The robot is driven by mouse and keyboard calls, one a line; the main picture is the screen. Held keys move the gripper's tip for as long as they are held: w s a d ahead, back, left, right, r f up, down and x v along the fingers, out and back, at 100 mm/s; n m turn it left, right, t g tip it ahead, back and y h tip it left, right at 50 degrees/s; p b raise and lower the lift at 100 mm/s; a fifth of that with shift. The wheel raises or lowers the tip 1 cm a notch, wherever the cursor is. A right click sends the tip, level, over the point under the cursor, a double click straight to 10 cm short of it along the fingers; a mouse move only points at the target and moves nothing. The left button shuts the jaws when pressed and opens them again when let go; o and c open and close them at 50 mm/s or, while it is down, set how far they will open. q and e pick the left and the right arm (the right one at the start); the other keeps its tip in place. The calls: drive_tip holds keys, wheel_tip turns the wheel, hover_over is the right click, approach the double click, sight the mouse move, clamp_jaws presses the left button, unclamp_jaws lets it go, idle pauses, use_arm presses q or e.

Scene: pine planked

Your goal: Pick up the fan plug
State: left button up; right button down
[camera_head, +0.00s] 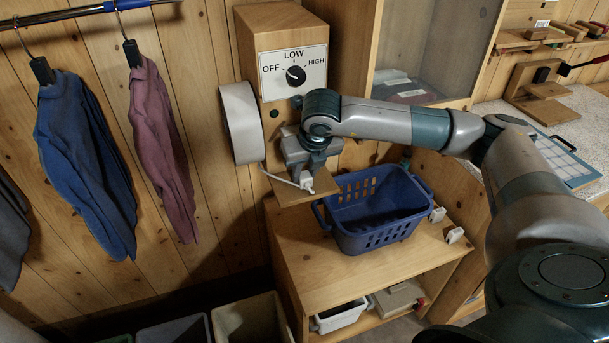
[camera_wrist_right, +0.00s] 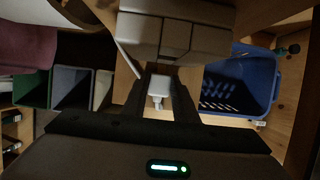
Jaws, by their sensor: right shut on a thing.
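My right gripper (camera_head: 305,177) is in front of the wooden control box and points down over a small wooden ledge (camera_head: 290,196). It is shut on the white fan plug (camera_head: 307,184). In the right wrist view the plug (camera_wrist_right: 158,88) sits between the two dark fingers. A thin white cord (camera_head: 280,179) runs off to the left from the plug. I cannot tell whether the plug touches the ledge. My left gripper is not in view.
A control dial (camera_head: 296,75) marked OFF, LOW and HIGH is above the gripper, with a round white part (camera_head: 241,122) beside it. A blue basket (camera_head: 375,237) stands on the cabinet (camera_head: 300,262), close to the right. Clothes (camera_head: 85,160) hang left.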

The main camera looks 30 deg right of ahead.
sight(306, 178)
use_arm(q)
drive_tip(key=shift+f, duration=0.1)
